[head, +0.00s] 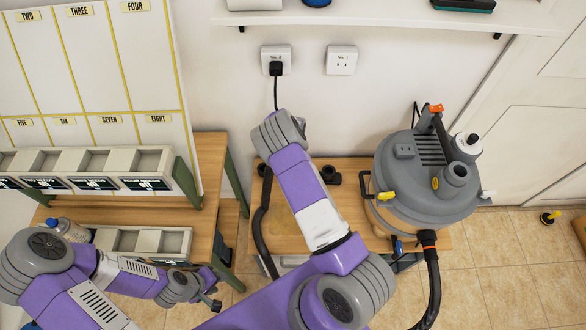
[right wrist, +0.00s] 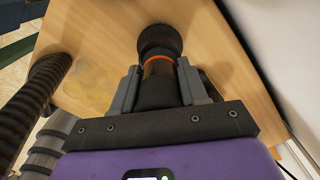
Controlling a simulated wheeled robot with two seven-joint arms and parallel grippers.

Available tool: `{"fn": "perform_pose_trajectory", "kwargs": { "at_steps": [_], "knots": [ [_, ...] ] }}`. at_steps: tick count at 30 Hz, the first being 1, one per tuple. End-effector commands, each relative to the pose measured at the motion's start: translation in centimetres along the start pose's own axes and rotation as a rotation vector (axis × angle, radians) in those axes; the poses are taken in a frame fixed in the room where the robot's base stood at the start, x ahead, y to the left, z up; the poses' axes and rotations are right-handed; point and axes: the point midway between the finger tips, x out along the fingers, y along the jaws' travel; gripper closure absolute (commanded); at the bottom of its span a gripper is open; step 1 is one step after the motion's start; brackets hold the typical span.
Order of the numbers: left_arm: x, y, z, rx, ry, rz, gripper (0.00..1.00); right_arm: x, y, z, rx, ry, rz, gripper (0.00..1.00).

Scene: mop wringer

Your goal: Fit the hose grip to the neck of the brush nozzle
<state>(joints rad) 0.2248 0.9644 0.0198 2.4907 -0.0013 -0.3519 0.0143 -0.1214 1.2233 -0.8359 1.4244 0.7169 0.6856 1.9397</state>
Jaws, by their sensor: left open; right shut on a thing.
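In the right wrist view my right gripper (right wrist: 159,78) is shut on a black cylindrical piece with an orange ring (right wrist: 162,64), which looks like the hose grip. A wider dark round part (right wrist: 160,40) sits just past the ring, in line with it. I cannot tell whether it is the nozzle's neck or the grip's own end. In the head view a black fitting (head: 331,175), possibly the brush nozzle, shows on the low wooden table beside my right forearm, which hides the right gripper. My left gripper (head: 211,300) is open and empty at the lower left.
A grey vacuum drum (head: 425,205) stands on the low table's right side, with a black hose (head: 434,280) from its orange-collared port. A black hose (head: 263,225) also runs along the table's left. A shelf unit with bins (head: 160,205) stands left. The wall is close behind.

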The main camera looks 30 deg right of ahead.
Motion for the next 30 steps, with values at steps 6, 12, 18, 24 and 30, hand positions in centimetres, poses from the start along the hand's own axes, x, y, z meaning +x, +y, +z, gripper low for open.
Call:
{"fn": "perform_pose_trajectory", "kwargs": {
  "at_steps": [6,12,18,24,30],
  "knots": [
    [0.1,0.0,0.0,0.0,0.0,0.0,0.57,0.1,0.0,0.0,0.0,0.0,0.0,0.86],
    [0.1,-0.1,0.0,0.0,0.0,0.0,0.57,0.2,0.0,0.0,0.0,0.0,0.0,0.43],
    [0.1,-0.1,0.0,0.0,0.0,0.0,0.57,0.2,0.0,0.0,0.0,0.0,0.0,0.27],
    [0.1,0.0,0.0,0.0,0.0,0.0,0.57,0.0,0.0,0.0,0.0,0.0,0.0,0.27],
    [-0.5,0.2,0.0,0.0,0.0,0.0,0.57,-2.6,0.0,0.1,0.0,-0.002,0.0,0.27]
  ]
}}
